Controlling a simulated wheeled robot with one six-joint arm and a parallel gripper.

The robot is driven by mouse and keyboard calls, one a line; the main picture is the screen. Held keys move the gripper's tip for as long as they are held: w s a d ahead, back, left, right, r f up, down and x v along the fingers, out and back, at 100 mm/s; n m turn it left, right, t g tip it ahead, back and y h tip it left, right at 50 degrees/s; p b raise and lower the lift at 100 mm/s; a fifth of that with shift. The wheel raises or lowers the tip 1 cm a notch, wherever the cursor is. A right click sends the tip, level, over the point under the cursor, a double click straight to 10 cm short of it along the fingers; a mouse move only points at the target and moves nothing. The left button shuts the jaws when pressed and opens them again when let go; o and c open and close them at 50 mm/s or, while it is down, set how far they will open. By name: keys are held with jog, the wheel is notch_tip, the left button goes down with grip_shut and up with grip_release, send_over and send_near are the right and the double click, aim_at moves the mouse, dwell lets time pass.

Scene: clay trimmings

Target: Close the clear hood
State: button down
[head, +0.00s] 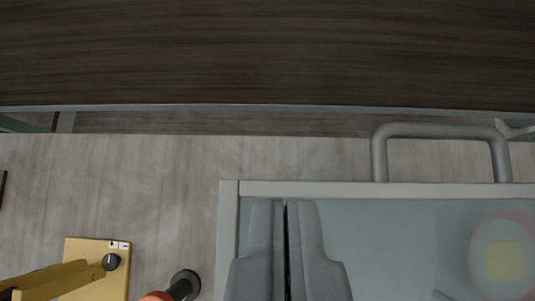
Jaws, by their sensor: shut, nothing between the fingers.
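The clear hood (400,225) fills the lower right, a bluish see-through pane with a pale grey frame. A grey bar handle (440,130) sticks out past the frame's upper edge. I cannot tell from this view how far the hood is open. My gripper (280,206) is shut and empty. It shows in front of the pane near its left corner, left of the handle and apart from it. Whether it touches the pane is unclear. The rest of the hood runs out of the frame at the bottom and right.
Through the pane a pink round thing with a yellow square (503,262) shows blurred. The grey worktop (150,180) between is bare. A dark wood surface (260,50) lies beyond.

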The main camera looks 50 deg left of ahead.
aim_at(376, 243)
jog(key=shift+w+a+f, duration=0.25)
jog(key=shift+w+f, duration=0.05)
jog(key=shift+f, duration=1)
jog(key=shift+w+a+f, duration=0.2)
jog(key=shift+w+f, duration=0.15)
jog(key=shift+f, duration=0.9)
jog(key=shift+w+a+f, duration=0.25)
jog(key=shift+w+f, duration=0.05)
jog(key=shift+f, duration=1)
jog(key=shift+s+r, duration=0.1)
